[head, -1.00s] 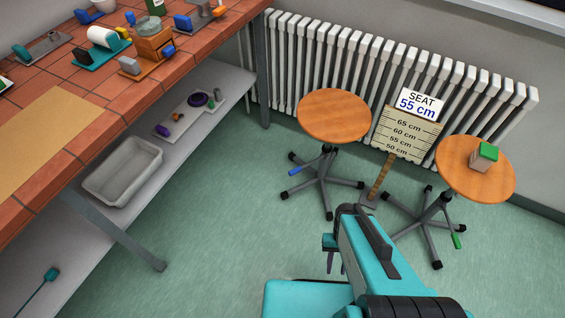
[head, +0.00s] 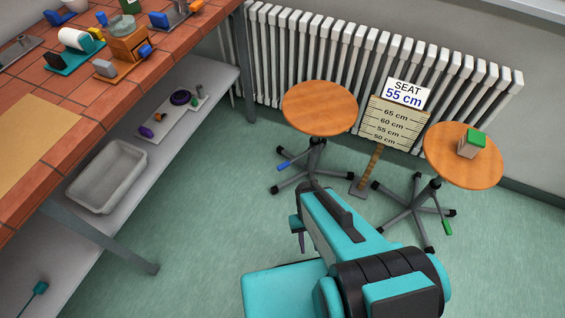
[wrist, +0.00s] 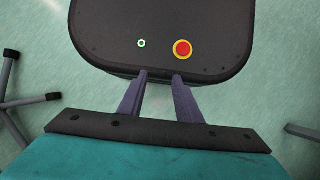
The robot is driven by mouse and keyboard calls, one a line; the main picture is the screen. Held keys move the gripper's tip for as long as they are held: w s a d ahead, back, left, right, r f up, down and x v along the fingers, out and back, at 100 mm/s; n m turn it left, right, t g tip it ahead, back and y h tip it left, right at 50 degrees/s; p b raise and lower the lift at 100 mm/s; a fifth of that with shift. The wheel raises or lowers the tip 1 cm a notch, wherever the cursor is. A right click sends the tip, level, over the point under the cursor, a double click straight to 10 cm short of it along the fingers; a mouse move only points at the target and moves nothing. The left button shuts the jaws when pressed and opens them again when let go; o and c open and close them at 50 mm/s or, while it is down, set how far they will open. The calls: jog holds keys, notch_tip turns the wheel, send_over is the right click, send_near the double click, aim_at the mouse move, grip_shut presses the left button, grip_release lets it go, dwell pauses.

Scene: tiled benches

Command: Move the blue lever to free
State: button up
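The blue lever (head: 283,167) sticks out to the left beneath the seat of the left stool (head: 319,107), which has a round wooden top. My gripper (wrist: 160,84) shows in the wrist view with its two purple fingers apart and nothing between them. It is above my own dark base, away from the lever. In the head view my teal arm hides most of the gripper, which is in front of and below the left stool. The lever is not visible in the wrist view.
The right stool (head: 462,160) has a green lever (head: 447,227) and a green-topped block (head: 471,144) on its seat. A height gauge (head: 393,122) with a "SEAT 55 cm" sign (head: 405,93) stands between the stools, before a radiator (head: 340,50). A tiled bench (head: 60,110) is left; green floor between is clear.

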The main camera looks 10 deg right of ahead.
jog(key=shift+o, duration=0.9)
jog(key=r+m+t+b, duration=0.1)
jog(key=m+t+b, duration=0.4)
jog(key=m+b, duration=1.55)
send_over(284, 164)
jog(key=s+b, duration=0.1)
jog(key=b, duration=0.7)
jog(key=n, duration=0.8)
jog(key=shift+a+r, duration=0.15)
jog(key=shift+w+r+m, duration=0.25)
jog(key=shift+w+r, duration=0.2)
jog(key=shift+r, duration=0.2)
jog(key=shift+f, duration=0.15)
jog(key=shift+f+b, duration=1.55)
jog(key=shift+f, duration=2.05)
